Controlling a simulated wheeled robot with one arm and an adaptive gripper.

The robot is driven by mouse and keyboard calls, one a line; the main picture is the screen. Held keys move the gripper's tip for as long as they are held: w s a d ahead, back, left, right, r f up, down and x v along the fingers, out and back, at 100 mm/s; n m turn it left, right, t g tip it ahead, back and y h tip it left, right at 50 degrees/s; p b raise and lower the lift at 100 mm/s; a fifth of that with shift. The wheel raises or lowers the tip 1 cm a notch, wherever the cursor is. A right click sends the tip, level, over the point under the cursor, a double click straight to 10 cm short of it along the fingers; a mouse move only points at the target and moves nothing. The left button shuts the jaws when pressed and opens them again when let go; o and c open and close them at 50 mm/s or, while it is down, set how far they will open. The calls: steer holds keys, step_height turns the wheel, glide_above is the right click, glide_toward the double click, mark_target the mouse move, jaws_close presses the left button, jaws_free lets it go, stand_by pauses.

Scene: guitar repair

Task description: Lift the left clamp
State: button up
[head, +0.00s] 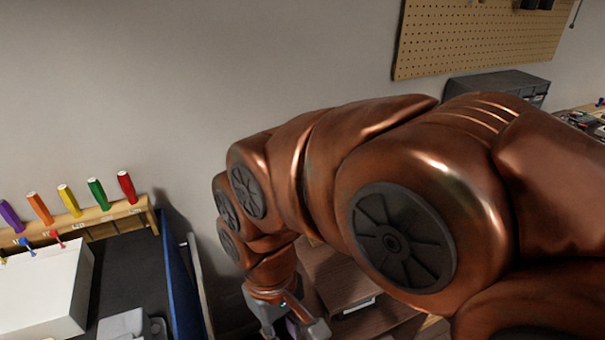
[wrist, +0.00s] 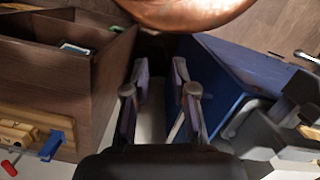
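My gripper (wrist: 160,95) is open in the wrist view, its two fingers apart with a pale strip of background showing between them. In the head view my gripper (head: 290,325) is at the bottom edge, pointing down beside a brown wooden cabinet, and is partly cut off. No clamp can be made out for certain. A wooden piece with blue and red parts (wrist: 35,135) lies at the lower left of the wrist view, away from the fingers. I cannot tell whether it is a clamp. My arm hides much of the head view.
A blue panel (wrist: 222,85) stands close right of the fingers, and a brown wooden box (wrist: 50,75) is to the left. Dark grey and metal parts (wrist: 275,125) are at the right. A rack of coloured handles (head: 75,225) and a white box (head: 45,290) are at left.

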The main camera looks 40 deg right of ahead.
steer(key=w+d+r+y+b, duration=0.1)
steer(key=w+d+r, duration=0.1)
steer(key=w+d, duration=0.3)
steer(key=w+d+r+m+t+b, duration=0.15)
steer(key=w+d, duration=0.25)
steer(key=w, duration=0.4)
steer(key=w+d+r+n+g+y, duration=0.1)
steer(key=w+d+r, duration=0.25)
steer(key=w, duration=0.25)
steer(key=w+d+f+m+t+b, duration=0.1)
steer(key=w+d+m+t+b, duration=0.15)
steer(key=d, duration=2.15)
steer(key=shift+m, duration=0.3)
steer(key=shift+p+x, duration=0.75)
steer(key=shift+x, duration=3.15)
steer(key=shift+d, duration=0.1)
steer(key=shift+c, duration=0.4)
jaws_close()
